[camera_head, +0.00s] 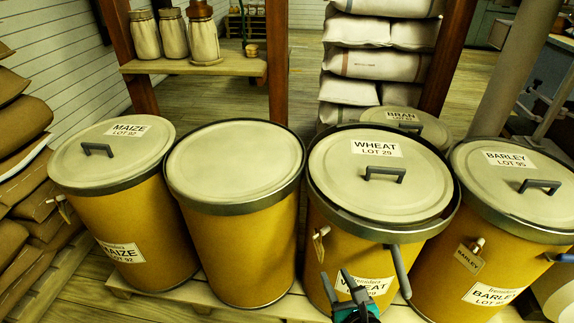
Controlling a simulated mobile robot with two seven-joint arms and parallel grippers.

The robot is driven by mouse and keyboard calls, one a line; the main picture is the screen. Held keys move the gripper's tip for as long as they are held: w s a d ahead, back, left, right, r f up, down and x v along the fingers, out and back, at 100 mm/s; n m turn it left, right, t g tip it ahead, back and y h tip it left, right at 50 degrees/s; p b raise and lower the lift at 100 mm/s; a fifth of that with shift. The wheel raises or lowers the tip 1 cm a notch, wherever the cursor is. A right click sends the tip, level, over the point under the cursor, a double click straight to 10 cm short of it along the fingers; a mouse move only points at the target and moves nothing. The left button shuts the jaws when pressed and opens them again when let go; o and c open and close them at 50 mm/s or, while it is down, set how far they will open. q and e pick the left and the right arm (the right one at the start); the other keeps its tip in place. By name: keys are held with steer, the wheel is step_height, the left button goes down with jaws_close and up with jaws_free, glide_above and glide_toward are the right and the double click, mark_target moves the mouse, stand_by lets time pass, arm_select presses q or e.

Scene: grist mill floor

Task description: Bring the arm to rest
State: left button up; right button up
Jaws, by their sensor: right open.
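My right gripper (337,281) is at the bottom of the head view, in front of the wheat drum (311,262). Its two dark fingers are apart and nothing shows between them. They overlap the drum's lower front label in the picture; I cannot tell whether they touch it. The wheat lid (335,185) lies on the drum, with a dark rim showing around it. A grey lever (400,271) hangs down at the front right of the drum's ring. My left gripper is out of view.
A maize drum (150,215) and a plain-topped drum (235,245) stand to the left, a barley drum (445,235) to the right. A bran drum (432,127) and stacked sacks (375,64) are behind. A wooden shelf (240,66) holds jars. Sacks are piled at far left.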

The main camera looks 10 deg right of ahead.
steer(key=s+d+f+m+g+h+p, duration=0.1)
steer(key=s+d+f+m+g+p, duration=0.15)
steer(key=s+f+m, duration=0.4)
steer(key=s+d+f+m+g+p, duration=0.1)
steer(key=s+d+f+m+g, duration=0.25)
steer(key=f+m, duration=0.55)
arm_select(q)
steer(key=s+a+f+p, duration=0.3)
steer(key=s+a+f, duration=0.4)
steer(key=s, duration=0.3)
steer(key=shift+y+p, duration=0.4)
arm_select(e)
steer(key=s+f+m+g, duration=0.2)
steer(key=s+f+m, duration=0.2)
steer(key=s+m, duration=0.5)
steer(key=s+f+m+g, duration=0.3)
steer(key=s+f+m, duration=0.1)
steer(key=s+m, duration=0.4)
steer(key=shift+s+d+m, duration=0.35)
steer(key=shift+d+m, duration=0.1)
steer(key=shift+m, duration=0.4)
